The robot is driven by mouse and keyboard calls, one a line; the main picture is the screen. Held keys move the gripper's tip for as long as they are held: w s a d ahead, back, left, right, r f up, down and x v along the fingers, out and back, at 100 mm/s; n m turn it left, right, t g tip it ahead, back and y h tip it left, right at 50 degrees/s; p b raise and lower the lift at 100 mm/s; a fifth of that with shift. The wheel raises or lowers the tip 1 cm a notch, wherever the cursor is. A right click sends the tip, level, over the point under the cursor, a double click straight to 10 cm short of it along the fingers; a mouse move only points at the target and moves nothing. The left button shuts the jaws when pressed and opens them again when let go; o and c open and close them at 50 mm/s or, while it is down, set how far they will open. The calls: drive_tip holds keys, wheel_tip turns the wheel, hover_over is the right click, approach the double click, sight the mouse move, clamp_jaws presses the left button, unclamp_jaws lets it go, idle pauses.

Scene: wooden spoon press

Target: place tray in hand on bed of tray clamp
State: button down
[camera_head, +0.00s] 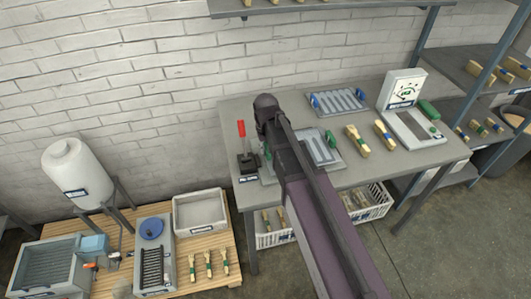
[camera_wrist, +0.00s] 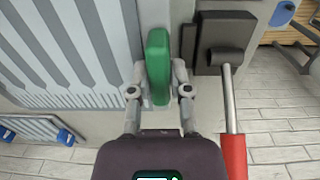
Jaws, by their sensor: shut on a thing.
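The tray (camera_head: 322,147), a grey grooved plate with green end handles, is partly hidden by my arm in the head view. It also shows at the upper left of the wrist view (camera_wrist: 65,45). My gripper (camera_wrist: 158,88) is shut on its near green handle (camera_wrist: 157,50). The tray clamp (camera_head: 247,162) has a black body and a raised red lever, just left of my gripper in the head view; the lever (camera_wrist: 232,150) is at the right in the wrist view. The tray is at the clamp's bed; I cannot tell whether it rests on it or hovers.
A blue-handled tray (camera_head: 338,102) lies behind on the table (camera_head: 375,185). Two wooden brush-like pieces (camera_head: 357,141) lie to the right, before a white device (camera_head: 403,90) with a panel. White baskets (camera_head: 275,238) stand below. A pallet with bins (camera_head: 200,212) is at the left.

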drive_tip(key=shift+w, duration=0.1)
drive_tip(key=shift+w+a, duration=0.1)
drive_tip(key=shift+w, duration=0.25)
drive_tip(key=shift+w+f+b, duration=0.25)
drive_tip(key=shift+f+b, duration=0.35)
drive_tip(key=shift+b, duration=0.05)
drive_tip(key=shift+f+b, duration=1.2)
drive_tip(key=shift+f, duration=0.1)
drive_tip(key=c, duration=0.6)
unclamp_jaws()
drive_tip(key=shift+o, duration=0.2)
drive_tip(key=shift+r, duration=0.2)
wheel_tip(320, 180, up, 12)
drive_tip(key=p, duration=1.2)
drive_tip(key=shift+s+a+f, duration=0.1)
drive_tip(key=shift+a, duration=0.05)
